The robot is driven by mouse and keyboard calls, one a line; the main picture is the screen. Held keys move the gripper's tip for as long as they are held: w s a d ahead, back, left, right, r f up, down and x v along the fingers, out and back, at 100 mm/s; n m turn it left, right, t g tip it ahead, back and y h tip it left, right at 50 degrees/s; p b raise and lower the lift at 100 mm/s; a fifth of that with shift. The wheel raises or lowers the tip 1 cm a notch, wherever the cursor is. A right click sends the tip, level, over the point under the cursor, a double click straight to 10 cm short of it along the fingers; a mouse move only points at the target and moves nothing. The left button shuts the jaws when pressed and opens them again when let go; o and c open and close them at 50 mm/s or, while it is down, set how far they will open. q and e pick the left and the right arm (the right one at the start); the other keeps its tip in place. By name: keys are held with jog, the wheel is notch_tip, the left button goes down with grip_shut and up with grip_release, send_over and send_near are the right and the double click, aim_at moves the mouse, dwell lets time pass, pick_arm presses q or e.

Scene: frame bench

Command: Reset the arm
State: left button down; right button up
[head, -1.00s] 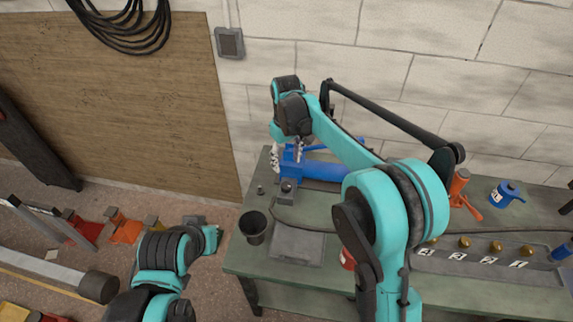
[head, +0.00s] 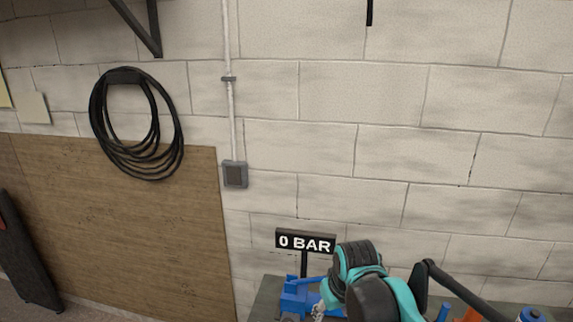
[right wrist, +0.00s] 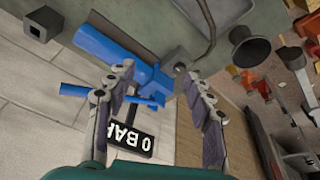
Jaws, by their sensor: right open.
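My right arm comes up from the bottom of the head view, its teal and black wrist beside a blue pump-like device (head: 294,300) on the bench. The right gripper (head: 319,312) shows there only partly, at the bottom edge. In the right wrist view the right gripper (right wrist: 158,80) is open, its two grey fingers apart with nothing clasped between them. The blue device (right wrist: 112,50) lies beyond the fingertips, with part of it showing between them. My left gripper is outside the head view.
A black sign reading "0 BAR" (head: 305,242) stands behind the blue device. In the right wrist view a black cup (right wrist: 248,50) and a small hollow block (right wrist: 42,25) are on the bench (right wrist: 150,14). A coiled cable (head: 136,125) and a grey wall box (head: 234,174) hang on the wall.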

jog(key=s+d+f+m+t, duration=0.1)
jog(key=s+d+f+t, duration=0.1)
jog(key=s, duration=0.5)
jog(key=s+d+f+m+t, duration=0.1)
jog(key=s+d+f+m, duration=0.1)
jog(key=s+d, duration=0.2)
jog(key=s, duration=0.2)
jog(key=shift+s+d+f+t, duration=0.3)
jog(key=shift+s+d+t, duration=0.05)
jog(key=shift+d+t, duration=0.05)
dwell(0.9)
